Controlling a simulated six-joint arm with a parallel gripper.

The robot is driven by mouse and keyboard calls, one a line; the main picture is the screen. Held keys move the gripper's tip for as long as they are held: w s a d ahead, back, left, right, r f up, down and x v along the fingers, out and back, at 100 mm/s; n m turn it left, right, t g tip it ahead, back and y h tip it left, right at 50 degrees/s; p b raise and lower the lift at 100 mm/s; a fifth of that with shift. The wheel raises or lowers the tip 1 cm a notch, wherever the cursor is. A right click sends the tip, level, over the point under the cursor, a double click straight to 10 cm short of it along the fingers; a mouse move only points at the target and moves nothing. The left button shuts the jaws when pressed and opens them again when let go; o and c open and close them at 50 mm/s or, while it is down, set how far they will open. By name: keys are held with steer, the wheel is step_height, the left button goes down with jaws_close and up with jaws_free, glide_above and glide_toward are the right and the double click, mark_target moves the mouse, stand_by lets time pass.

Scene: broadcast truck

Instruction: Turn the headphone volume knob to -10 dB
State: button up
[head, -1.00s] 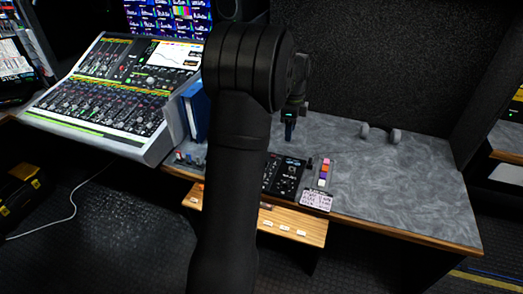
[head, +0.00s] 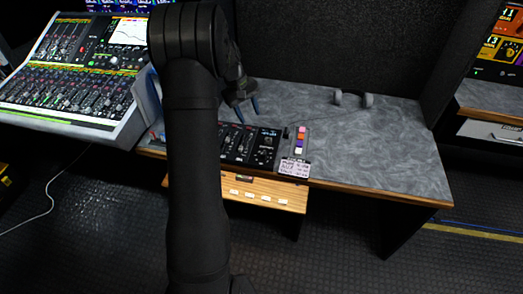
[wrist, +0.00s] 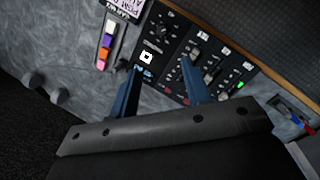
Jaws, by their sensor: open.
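The black control panel (head: 235,150) lies on the grey desk, with faders on its left part and a dark section on its right. In the wrist view the panel (wrist: 180,55) has a small dark round knob (wrist: 161,30) near its top left, likely the headphone volume knob. Its pointer and scale are too small to read. My gripper (head: 248,110) is open and empty above the panel's back edge. In the wrist view its blue fingers (wrist: 161,66) stand apart over the panel, with the knob beyond the tips, not between them.
Headphones (head: 352,98) rest further back. A mixing console (head: 75,85) stands at left.

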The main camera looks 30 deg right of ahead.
steer(key=f+n, duration=0.1)
steer(key=n, duration=0.4)
steer(key=n+h, duration=0.1)
steer(key=n, duration=0.4)
glide_toward(263, 153)
steer(key=shift+g, duration=0.3)
steer(key=x, duration=0.8)
steer(key=shift+w+d+f, duration=0.15)
steer(key=shift+w+f, duration=0.1)
steer(key=shift+f, duration=0.05)
steer(key=shift+c, duration=0.2)
jaws_close()
